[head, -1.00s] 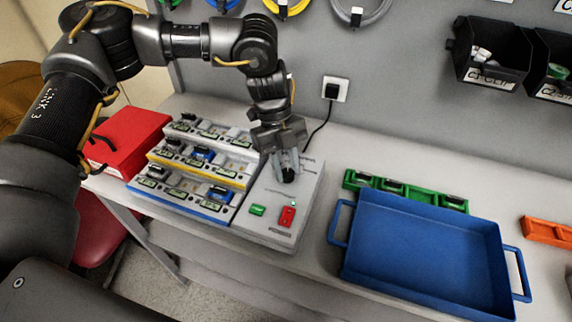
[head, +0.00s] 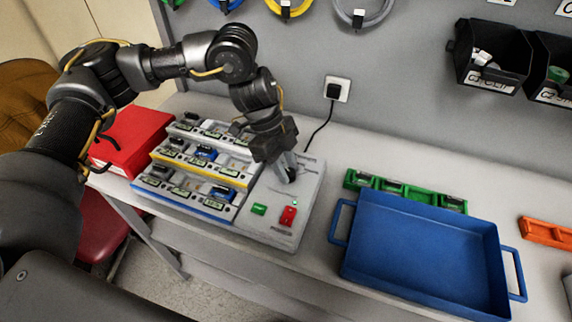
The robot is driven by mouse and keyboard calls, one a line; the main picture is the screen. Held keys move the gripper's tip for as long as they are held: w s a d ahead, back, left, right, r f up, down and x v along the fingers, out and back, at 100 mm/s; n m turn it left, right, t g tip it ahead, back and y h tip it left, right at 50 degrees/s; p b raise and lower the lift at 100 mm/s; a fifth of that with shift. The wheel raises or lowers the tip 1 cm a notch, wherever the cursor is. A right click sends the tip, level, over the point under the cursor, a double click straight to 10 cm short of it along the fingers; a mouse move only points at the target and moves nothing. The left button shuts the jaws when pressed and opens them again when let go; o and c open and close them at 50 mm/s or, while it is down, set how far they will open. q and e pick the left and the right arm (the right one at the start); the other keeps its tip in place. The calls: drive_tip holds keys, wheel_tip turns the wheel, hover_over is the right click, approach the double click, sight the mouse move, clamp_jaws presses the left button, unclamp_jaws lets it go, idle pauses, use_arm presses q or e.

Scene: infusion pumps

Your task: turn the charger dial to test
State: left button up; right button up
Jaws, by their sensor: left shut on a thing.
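The charger (head: 309,187) is a pale grey unit with three tiers of battery bays on its left and a flat control panel on its right. The panel carries a green button (head: 259,209), a red switch (head: 288,215) and a small lit green lamp. My left gripper (head: 287,170) points down over the upper part of the panel, shut on the dark dial (head: 291,176). The fingers hide most of the dial, so its pointer and the setting it faces cannot be read. My right gripper is not in view.
A blue tray (head: 341,224) stands to the right, with a green battery rack (head: 424,196) behind it and an orange rack (head: 546,232) further right. A red case (head: 130,137) sits left of the charger. A plug and cable (head: 333,91) are on the wall behind.

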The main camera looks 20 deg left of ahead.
use_arm(q)
drive_tip(key=shift+w, duration=0.1)
drive_tip(key=o, duration=1)
drive_tip(key=shift+c, duration=0.2)
drive_tip(key=shift+r, duration=0.1)
drive_tip(key=s+b+v, duration=0.1)
drive_tip(key=v, duration=0.9)
drive_tip(key=shift+w+a+r, duration=0.2)
drive_tip(key=shift+w+r, duration=0.1)
drive_tip(key=shift+w, duration=0.2)
